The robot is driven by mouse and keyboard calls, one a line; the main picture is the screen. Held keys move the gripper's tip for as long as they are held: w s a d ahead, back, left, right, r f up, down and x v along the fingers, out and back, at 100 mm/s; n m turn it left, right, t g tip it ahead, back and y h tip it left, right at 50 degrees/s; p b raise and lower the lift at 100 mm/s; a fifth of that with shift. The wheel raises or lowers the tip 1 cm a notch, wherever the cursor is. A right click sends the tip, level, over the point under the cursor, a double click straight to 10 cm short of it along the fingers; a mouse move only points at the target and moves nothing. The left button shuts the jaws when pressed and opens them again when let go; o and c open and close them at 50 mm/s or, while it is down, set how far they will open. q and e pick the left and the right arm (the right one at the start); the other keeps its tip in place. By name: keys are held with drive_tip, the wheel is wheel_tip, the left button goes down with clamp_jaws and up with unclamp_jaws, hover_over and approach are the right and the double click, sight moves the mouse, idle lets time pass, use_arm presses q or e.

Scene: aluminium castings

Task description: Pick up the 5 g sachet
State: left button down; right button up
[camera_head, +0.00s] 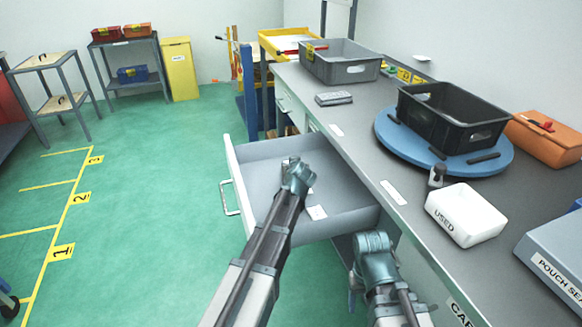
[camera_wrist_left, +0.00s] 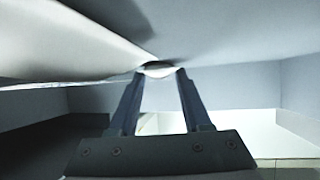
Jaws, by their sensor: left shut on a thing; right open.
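My left gripper (camera_head: 297,172) reaches into the open drawer (camera_head: 232,185). In the left wrist view its two fingers (camera_wrist_left: 160,72) are closed on the edge of a pale, thin, sheet-like sachet (camera_wrist_left: 70,42), which spreads to the upper left. Its print cannot be read there. In the head view the gripper hides most of what it holds. Another small white packet or label (camera_head: 317,212) lies in the drawer, right of my left arm; its marking is too small to read. My right gripper (camera_head: 372,248) is open and empty beside the bench front, to the right of the drawer.
The bench holds a grey bin (camera_head: 340,62), a black crate (camera_head: 445,118) on a blue turntable (camera_head: 388,140), a white box marked USED (camera_head: 466,214), an orange case (camera_head: 545,138) and a pouch sealer (camera_head: 555,262). Green floor left of the drawer is clear.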

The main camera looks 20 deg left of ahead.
use_arm(q)
drive_tip(key=shift+r, duration=0.1)
wheel_tip(320, 180, up, 10)
drive_tip(key=p, duration=1)
